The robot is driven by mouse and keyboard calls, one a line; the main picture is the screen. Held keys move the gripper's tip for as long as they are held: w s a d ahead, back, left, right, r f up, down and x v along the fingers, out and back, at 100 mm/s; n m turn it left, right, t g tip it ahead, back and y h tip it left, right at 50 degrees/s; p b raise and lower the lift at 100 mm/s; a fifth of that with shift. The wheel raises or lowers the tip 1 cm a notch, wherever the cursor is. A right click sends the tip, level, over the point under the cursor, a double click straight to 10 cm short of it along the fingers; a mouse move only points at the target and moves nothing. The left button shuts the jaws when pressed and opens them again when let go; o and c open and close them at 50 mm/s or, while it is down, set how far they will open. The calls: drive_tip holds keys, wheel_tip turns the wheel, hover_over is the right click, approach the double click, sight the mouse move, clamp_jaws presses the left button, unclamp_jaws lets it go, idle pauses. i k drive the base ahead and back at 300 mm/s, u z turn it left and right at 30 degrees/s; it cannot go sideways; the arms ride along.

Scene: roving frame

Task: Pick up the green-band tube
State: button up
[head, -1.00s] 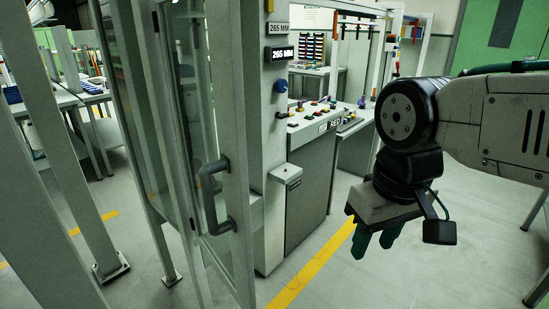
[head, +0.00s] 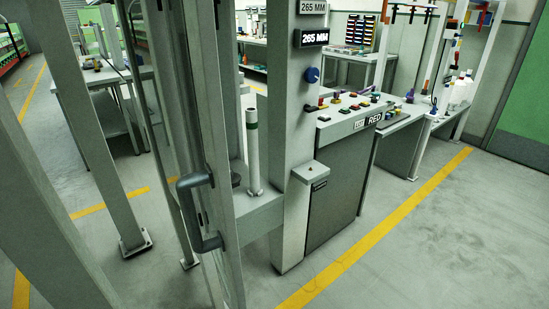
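A pale upright tube (head: 253,163) with a dark green band near its top stands on a grey ledge (head: 262,213). It is just behind the edge of a glazed door, beside a grey post. Its lower end rests on or in a small base; I cannot tell which. My gripper is not in view now, so I cannot see its fingers.
A door with a dark handle (head: 199,212) stands close in front, left of the tube. Grey posts (head: 85,130) fill the left. A console marked RED (head: 350,140) stands to the right. The floor (head: 430,240) at right is clear.

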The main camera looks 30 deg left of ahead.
sight(252, 125)
drive_tip(key=u, duration=0.05)
drive_tip(key=k, duration=0.25)
drive_tip(key=i, duration=2.35)
drive_tip(key=u, duration=2.15)
drive_tip(key=i, duration=0.3)
drive_tip(key=u, duration=0.1)
